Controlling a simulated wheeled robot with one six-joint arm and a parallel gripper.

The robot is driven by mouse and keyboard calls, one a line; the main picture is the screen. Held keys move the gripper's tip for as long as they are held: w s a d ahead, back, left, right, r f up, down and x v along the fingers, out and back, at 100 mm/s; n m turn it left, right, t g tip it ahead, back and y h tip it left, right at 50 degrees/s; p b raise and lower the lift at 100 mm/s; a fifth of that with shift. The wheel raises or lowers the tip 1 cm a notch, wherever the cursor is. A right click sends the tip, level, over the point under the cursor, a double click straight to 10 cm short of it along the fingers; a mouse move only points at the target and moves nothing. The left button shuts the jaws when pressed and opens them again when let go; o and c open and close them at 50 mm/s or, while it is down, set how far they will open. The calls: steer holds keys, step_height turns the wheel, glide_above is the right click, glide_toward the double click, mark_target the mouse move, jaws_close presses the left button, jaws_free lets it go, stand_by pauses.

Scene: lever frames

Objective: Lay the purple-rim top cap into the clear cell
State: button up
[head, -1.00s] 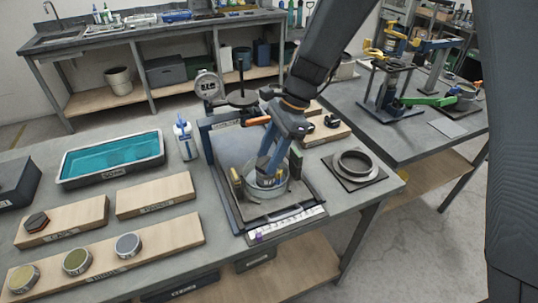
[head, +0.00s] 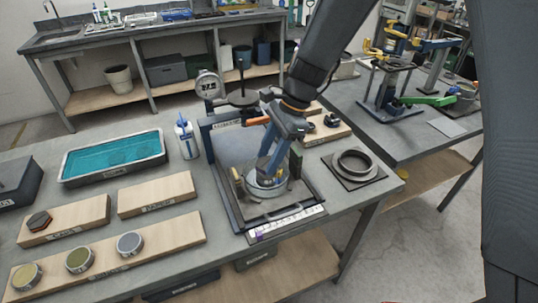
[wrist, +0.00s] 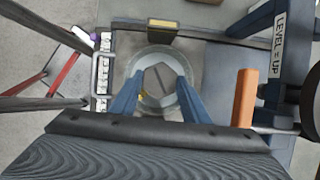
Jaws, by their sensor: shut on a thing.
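My gripper (head: 267,176) reaches straight down into the clear cell (head: 268,191), a round see-through ring on the plate of a blue-framed lever stand (head: 222,190).
A dial gauge (head: 210,86) and an orange-handled lever (head: 258,121) stand close behind my gripper. A dark ring on a square plate (head: 355,164) lies right. Left are a teal-filled tray (head: 112,158), a bottle (head: 187,139) and a wooden board with round tins (head: 168,238).

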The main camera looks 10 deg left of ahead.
steer(key=o, duration=1.4)
steer(key=shift+c, duration=0.2)
steer(key=b+v, duration=0.2)
steer(key=v, duration=0.6)
steer(key=s+d+f+n+t+h, duration=0.1)
steer(key=s+d+f+n, duration=0.1)
steer(key=d, duration=0.6)
steer(key=s+d+f+n+t+h+b, duration=0.1)
steer(key=s+d+f+n, duration=0.1)
steer(key=s+d+n, duration=0.3)
steer(key=s+d+f+n+t+h, duration=0.1)
steer(key=s+d+n, duration=0.3)
steer(key=d, duration=0.8)
steer(key=shift+f+n+t+h+b, duration=0.3)
steer(key=shift+f+n+h, duration=0.25)
steer(key=shift+f, duration=0.2)
